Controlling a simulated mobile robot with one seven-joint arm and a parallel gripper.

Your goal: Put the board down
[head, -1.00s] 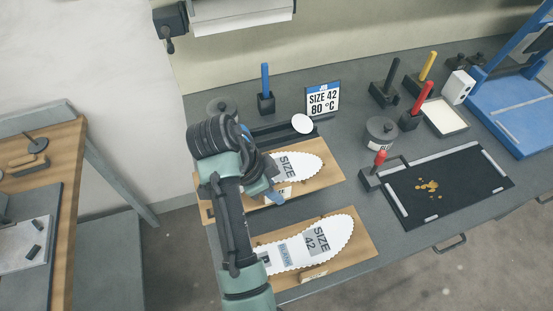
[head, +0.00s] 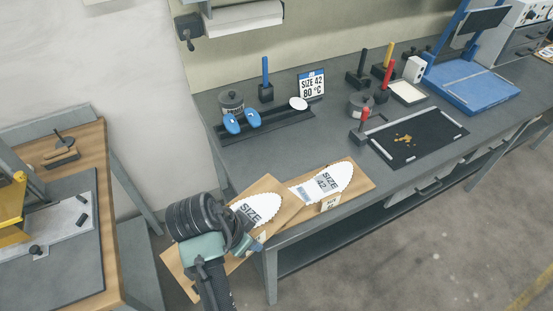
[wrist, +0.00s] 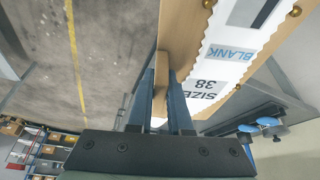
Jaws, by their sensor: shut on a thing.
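A wooden board (head: 179,255) carries a white insole blank (head: 258,208) with a grey size label. My gripper (head: 258,243) is at its near edge, partly hidden by my wrist. In the wrist view, my gripper (wrist: 165,88) is shut on a small wooden block (wrist: 160,75) on the edge of that board (wrist: 178,28). The label there reads SIZE 38 and BLANK. The held board is tilted in the picture and reaches past the left end of the bench (head: 240,165). A second board (head: 362,185) with a SIZE 42 blank lies on the bench, partly overlapped in view by the held one.
A black rack (head: 275,127) with two blue ovals stands behind, near a size sign (head: 311,84). A black mat (head: 433,133) and red-handled tool (head: 364,120) lie right. Bare bench top lies between rack and boards. A wooden-topped table (head: 90,150) stands left.

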